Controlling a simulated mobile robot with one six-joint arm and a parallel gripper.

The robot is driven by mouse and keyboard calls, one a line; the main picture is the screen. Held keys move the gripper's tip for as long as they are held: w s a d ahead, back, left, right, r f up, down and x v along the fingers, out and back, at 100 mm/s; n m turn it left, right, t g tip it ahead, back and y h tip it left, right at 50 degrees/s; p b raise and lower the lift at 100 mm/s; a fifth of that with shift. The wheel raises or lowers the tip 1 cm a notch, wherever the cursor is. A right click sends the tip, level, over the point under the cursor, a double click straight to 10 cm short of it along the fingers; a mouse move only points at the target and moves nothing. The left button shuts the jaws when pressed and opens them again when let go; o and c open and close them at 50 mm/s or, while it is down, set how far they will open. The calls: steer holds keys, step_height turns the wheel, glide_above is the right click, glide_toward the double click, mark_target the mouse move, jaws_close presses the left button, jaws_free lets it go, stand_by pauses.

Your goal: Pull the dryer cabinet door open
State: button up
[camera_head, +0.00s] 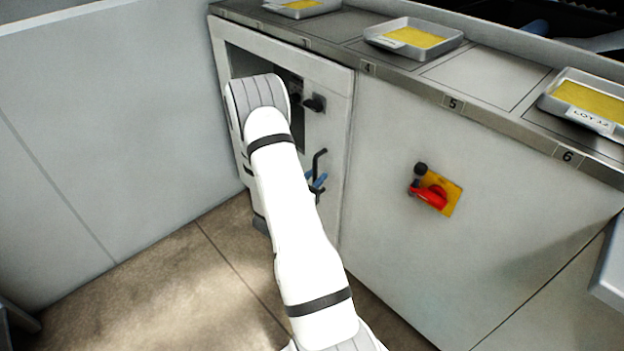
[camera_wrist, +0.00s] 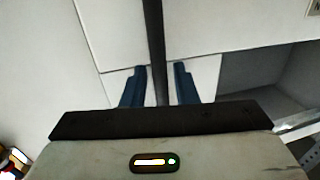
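The dryer cabinet door (camera_head: 334,125) is a pale panel below the counter at the upper left, with a dark recessed opening (camera_head: 244,62) in it. A black bar handle (camera_head: 319,158) stands on its lower right part; my arm hides much of the door. In the wrist view the black bar (camera_wrist: 155,45) runs down between the two blue fingers of my gripper (camera_wrist: 160,72). The fingers are apart, one on each side of the bar, with a visible gap on the right; contact on the left is unclear. One blue finger also shows beside the handle in the head view.
A black knob (camera_head: 315,103) sits above the handle. A red switch on a yellow plate (camera_head: 452,193) is on the panel to the right. Trays with yellow contents (camera_head: 413,38) stand on the numbered counter (camera_head: 490,75). The floor (camera_head: 190,275) before the door is clear.

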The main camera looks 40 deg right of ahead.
jaws_close()
